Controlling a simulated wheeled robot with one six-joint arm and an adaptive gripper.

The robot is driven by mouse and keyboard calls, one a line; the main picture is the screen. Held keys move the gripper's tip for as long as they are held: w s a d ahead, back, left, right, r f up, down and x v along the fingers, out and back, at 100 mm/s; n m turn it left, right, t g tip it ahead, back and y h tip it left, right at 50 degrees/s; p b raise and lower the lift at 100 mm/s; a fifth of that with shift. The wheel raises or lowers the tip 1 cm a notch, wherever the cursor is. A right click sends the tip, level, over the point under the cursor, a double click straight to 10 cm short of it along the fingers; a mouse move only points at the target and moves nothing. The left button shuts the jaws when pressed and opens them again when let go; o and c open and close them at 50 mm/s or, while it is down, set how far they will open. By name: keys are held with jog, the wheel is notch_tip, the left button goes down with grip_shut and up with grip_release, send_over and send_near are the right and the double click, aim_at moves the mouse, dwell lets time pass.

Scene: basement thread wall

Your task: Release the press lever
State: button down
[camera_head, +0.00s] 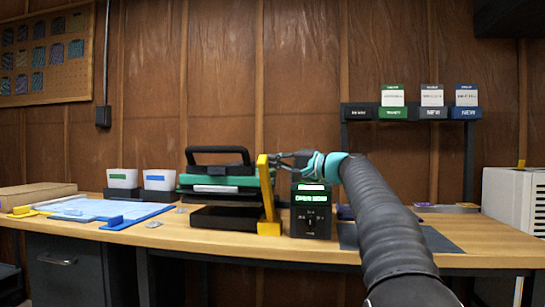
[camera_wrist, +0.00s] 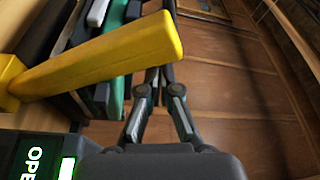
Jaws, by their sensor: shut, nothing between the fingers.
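The press (camera_head: 217,184) stands on the bench with a green and black upper part, a black top handle and a black base. Its yellow press lever (camera_head: 265,190) stands nearly upright at its right side, on a yellow foot. My gripper (camera_head: 281,156) is shut and empty by the lever's top, reaching in from the right. The black control box (camera_head: 311,213) has a lit green display seeming to read "OPEN NOW".
White bins (camera_head: 122,179) and a blue-edged tray (camera_head: 120,221) lie left of the press. A shelf with labelled cards (camera_head: 410,112) stands at the back right. A white machine (camera_head: 515,205) is at the far right. A dark mat (camera_head: 437,240) lies right of the control box.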

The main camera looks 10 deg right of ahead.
jog(key=w+d+v, duration=0.1)
jog(key=v, duration=0.9)
jog(key=shift+w+d+b, duration=0.25)
jog(key=shift+d+b, duration=0.05)
jog(key=shift+b, duration=0.05)
jog(key=shift+a, duration=0.1)
jog(key=s+a+f+g+h+p, duration=0.35)
jog(key=s+a+f+h, duration=0.25)
jog(key=s+a+f, duration=0.75)
jog(key=s+d+f+n+g+h+p, duration=0.1)
jog(key=s+f+n+g+h, duration=0.3)
jog(key=s+f, duration=1.6)
jog(key=s+n+h+p, duration=0.1)
jog(key=s+h, duration=0.2)
jog(key=s, duration=0.1)
jog(key=shift+s+d+f+h, duration=0.3)
jog(key=shift+d+f+h, duration=0.05)
jog(key=shift+f+h, duration=0.05)
